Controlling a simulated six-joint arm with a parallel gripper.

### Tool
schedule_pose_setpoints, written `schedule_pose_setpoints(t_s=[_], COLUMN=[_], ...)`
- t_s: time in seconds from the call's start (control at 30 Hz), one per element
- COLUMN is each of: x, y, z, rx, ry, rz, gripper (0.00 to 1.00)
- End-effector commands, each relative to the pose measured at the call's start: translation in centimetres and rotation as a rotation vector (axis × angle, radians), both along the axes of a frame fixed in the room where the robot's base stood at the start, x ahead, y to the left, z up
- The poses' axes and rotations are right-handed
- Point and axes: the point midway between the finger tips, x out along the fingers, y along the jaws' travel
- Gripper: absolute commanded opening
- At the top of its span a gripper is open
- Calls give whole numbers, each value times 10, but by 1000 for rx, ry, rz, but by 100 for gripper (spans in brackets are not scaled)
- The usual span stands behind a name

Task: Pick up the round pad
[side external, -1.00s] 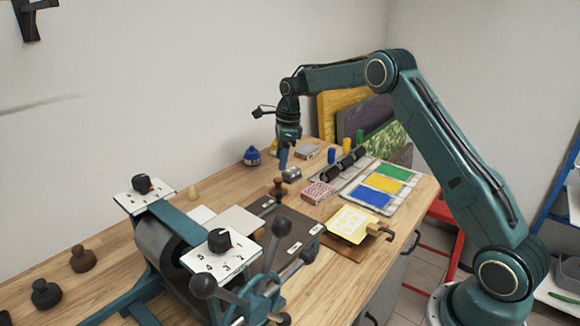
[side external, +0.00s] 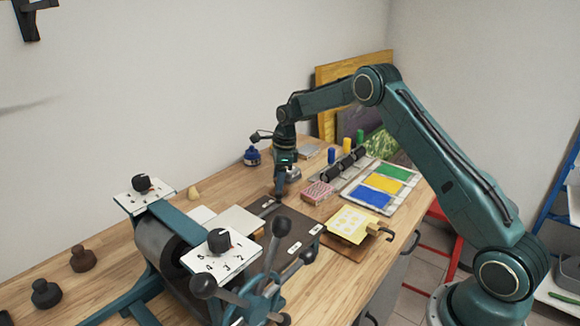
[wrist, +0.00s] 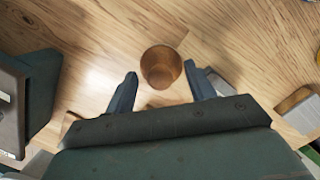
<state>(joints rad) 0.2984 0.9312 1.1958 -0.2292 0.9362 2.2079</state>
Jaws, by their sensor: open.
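The round pad (wrist: 161,66) is a brown, wooden-looking round piece standing on the wooden bench. In the wrist view it lies between the two fingertips, with a gap on each side. My gripper (wrist: 161,73) is open around or just above it; I cannot tell the exact height. In the side view my gripper (side external: 279,192) points down beside the dark board, and its fingers hide most of the pad. Two similar dark knobbed pieces, one brown (side external: 83,259) and one black (side external: 46,294), stand at the far left.
A press with a roller and lever handles (side external: 282,226) stands in front, left of my gripper. A dark board (side external: 290,240), a pink box (side external: 317,192), a metal tin (side external: 293,174) and a blue jar (side external: 251,156) are close by. Colour trays (side external: 384,183) lie to the right.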

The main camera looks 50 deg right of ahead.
Motion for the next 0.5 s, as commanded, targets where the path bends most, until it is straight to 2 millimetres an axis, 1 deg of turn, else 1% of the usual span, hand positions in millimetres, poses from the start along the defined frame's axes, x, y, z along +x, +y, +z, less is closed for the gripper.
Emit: schedule_pose_setpoints(t_s=[0.03,0.17,0.5], x=[0,1,1], y=[1,1,1], z=[-5,-12,-12], rx=[1,0,0], ry=[2,1,1], rz=[0,1,1], gripper=[54,54,54])
